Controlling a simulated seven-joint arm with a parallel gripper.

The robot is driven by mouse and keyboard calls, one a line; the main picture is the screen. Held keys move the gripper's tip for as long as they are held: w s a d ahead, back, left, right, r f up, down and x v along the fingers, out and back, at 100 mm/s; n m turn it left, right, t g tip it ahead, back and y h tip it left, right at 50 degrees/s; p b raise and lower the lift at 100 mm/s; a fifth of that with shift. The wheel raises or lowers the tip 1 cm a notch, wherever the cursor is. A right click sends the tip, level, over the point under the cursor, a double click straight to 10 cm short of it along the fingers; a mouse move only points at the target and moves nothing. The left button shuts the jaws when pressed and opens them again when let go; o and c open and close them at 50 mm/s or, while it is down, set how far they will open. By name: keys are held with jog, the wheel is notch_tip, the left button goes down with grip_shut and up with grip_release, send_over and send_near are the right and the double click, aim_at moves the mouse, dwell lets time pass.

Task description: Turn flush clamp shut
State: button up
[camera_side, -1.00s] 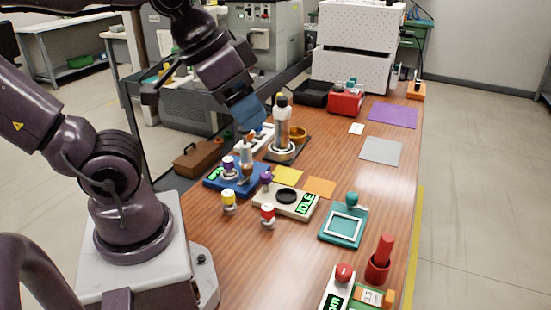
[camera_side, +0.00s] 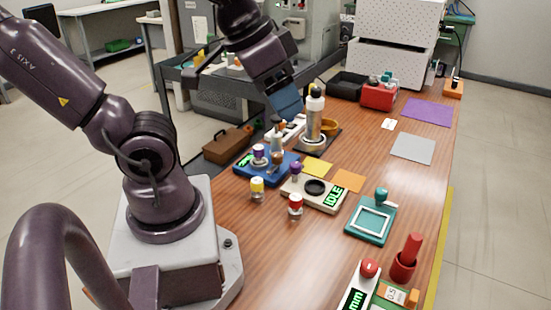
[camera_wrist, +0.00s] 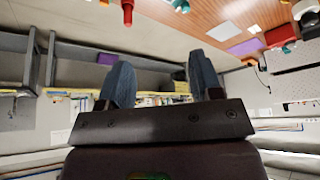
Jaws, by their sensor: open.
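My gripper (camera_side: 287,106) has blue fingers and hangs over the far left part of the wooden bench, beside the upright column (camera_side: 313,122) with its metal body and dark cap. In the wrist view the two fingers (camera_wrist: 160,85) stand apart with nothing between them. A blue unit (camera_side: 243,171) with several knobs and a green display lies below and in front of the gripper. A white device (camera_side: 294,128) is partly hidden behind the gripper and column. I cannot tell which part is the flush clamp; no clamp shows clearly in either view.
A beige unit (camera_side: 328,206) reading IDLE, yellow (camera_side: 257,187) and red (camera_side: 295,206) knobbed pieces, and a teal frame (camera_side: 367,232) stand nearer. A red box (camera_side: 379,97) and black tray (camera_side: 346,87) are behind.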

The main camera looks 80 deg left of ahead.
jog(key=w+a+f+n+g, duration=0.3)
jog(key=a+f+n, duration=0.1)
jog(key=a, duration=0.1)
jog(key=n+g, duration=0.2)
jog(key=n, duration=1.9)
send_near(277, 154)
notch_tip(277, 154, down, 10)
jog(key=shift+w+r, duration=0.1)
jog(key=shift+w, duration=0.05)
jog(key=c, duration=0.9)
